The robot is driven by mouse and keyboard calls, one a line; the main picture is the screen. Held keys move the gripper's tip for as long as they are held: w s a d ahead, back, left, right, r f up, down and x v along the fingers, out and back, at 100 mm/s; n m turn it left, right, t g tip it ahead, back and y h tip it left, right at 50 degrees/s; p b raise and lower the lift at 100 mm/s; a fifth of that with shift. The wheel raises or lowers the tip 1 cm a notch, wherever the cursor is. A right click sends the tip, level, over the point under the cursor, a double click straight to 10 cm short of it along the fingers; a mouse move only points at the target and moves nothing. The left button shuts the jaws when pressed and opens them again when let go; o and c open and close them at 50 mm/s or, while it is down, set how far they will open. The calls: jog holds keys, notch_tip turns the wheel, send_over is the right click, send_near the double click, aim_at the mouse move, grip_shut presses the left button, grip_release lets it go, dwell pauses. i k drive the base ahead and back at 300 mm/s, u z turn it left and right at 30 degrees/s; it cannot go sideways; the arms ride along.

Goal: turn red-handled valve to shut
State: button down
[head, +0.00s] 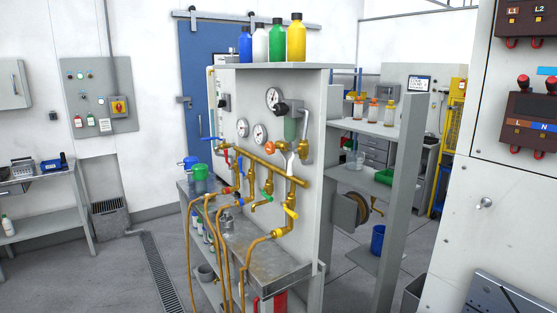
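The red-handled valve (239,163) is on the brass pipework (275,172) on the front of the grey panel stand. Its handle looks small and roughly upright. At this distance I cannot tell its exact angle or whether it is open or shut. Blue, green (267,194) and yellow (290,211) valve handles are close by on the same pipework. My gripper is not in view.
Orange hoses (214,245) hang from the pipework over a metal bench (262,252). Coloured bottles (277,40) stand on top of the panel. A white cabinet (484,203) fills the right side. Open floor (115,275) lies at the left, with a drain grate.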

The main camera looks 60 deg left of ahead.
aim_at(225, 151)
jog(key=u, duration=0.4)
jog(key=k, duration=1.1)
jog(key=u, duration=2.1)
jog(key=i, duration=1.25)
jog(key=u, duration=1)
jog(key=i, duration=2.2)
jog(key=z, duration=0.8)
jog(key=i, duration=1.3)
jog(key=z, duration=0.95)
